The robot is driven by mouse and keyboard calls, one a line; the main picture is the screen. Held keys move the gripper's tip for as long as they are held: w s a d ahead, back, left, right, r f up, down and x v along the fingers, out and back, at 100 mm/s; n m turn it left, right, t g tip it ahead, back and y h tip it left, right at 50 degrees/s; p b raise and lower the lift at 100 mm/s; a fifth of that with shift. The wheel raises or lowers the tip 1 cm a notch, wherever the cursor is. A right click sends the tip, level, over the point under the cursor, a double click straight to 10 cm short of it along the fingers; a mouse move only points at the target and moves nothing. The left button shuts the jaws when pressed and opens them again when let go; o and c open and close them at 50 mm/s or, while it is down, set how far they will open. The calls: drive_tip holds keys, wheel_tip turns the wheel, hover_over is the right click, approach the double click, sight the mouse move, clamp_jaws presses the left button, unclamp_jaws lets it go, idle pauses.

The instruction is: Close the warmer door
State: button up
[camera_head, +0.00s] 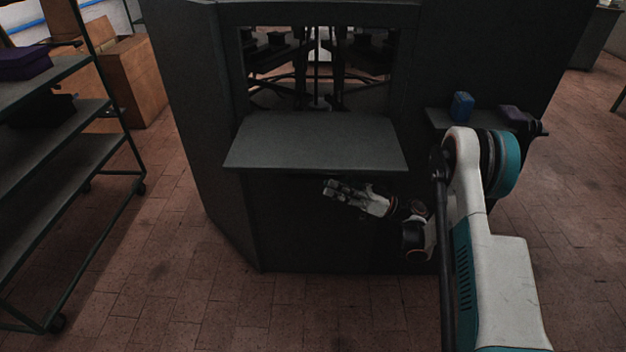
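The warmer door (316,143) is a flat dark grey panel. It sticks out level from the front of the large dark machine (195,110), below an opening that shows dark bars and mechanism inside. My gripper (328,188) is just below the door's front edge, right of the door's middle in reach but pointing left. It looks apart from the door, though the gap is hard to judge. The gripper is small and dark here, and its finger gap cannot be made out. Nothing is clearly held.
A small side shelf (436,119) on the machine's right carries a blue object (462,105) and a purple one (511,115), close to my arm. A wheeled rack (60,150) stands at left, with cardboard boxes (137,75) behind. The brick floor in front is clear.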

sight(314, 176)
drive_tip(key=b+x, duration=0.1)
drive_tip(key=x, duration=0.5)
drive_tip(key=shift+a+r, duration=0.2)
drive_tip(key=shift+a, duration=0.1)
clamp_jaws()
